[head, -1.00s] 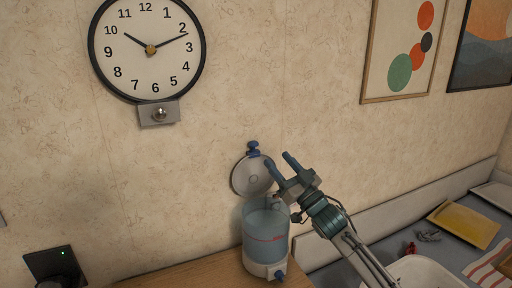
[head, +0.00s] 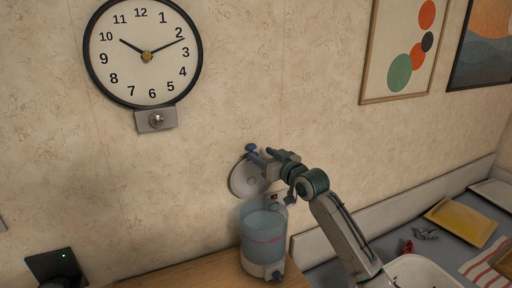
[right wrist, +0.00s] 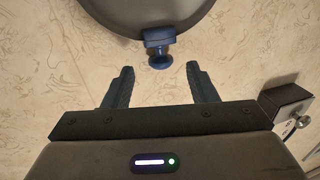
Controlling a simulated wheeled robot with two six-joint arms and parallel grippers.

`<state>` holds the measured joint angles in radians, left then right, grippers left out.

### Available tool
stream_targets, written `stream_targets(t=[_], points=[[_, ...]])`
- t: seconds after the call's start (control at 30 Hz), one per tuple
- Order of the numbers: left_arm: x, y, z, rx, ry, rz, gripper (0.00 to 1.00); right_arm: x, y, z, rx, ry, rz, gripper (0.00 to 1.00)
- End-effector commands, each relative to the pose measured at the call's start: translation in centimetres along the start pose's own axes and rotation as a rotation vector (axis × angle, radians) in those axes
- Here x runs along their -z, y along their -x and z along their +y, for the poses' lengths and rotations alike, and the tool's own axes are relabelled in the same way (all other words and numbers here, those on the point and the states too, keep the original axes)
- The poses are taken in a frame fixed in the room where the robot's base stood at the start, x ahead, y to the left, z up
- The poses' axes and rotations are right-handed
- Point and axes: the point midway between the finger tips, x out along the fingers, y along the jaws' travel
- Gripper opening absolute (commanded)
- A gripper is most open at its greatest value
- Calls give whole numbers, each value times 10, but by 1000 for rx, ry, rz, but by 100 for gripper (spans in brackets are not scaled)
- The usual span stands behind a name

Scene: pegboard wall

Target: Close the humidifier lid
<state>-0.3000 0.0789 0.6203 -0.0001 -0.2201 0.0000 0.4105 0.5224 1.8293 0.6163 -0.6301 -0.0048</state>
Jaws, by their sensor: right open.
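The humidifier (head: 263,242) stands on the wooden surface against the wall, with a clear bluish tank and a white base. Its round grey lid (head: 246,180) is open, tilted up at the back of the tank, and shows at the top of the right wrist view (right wrist: 150,12). A blue knob (head: 251,149) sticks out from the lid's upper edge. My right gripper (head: 262,155) is open and empty beside the knob. In the right wrist view the knob (right wrist: 159,52) lies between the lines of the two fingers (right wrist: 159,80), about at or just beyond their tips. My left gripper is not in view.
A wall clock (head: 146,55) hangs at upper left with a small metal bracket (head: 156,119) below it.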

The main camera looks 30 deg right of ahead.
Motion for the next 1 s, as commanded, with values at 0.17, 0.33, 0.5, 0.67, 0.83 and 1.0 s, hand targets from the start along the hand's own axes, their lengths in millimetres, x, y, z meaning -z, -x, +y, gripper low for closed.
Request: stream_targets(t=[0.17, 0.33, 0.5, 0.67, 0.83, 1.0], points=[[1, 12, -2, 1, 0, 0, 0, 3, -27, 0, 0, -3, 2, 52], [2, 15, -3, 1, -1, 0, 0, 1, -39, 0, 0, 0, 1, 52], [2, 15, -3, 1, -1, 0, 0, 0, -41, 0, 0, 1, 1, 52], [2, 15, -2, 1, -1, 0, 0, 0, -40, 0, 0, 1, 1, 48], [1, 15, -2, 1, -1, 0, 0, 0, -40, 0, 0, 1, 1, 15], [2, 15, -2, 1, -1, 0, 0, 0, -40, 0, 0, 1, 1, 0]])
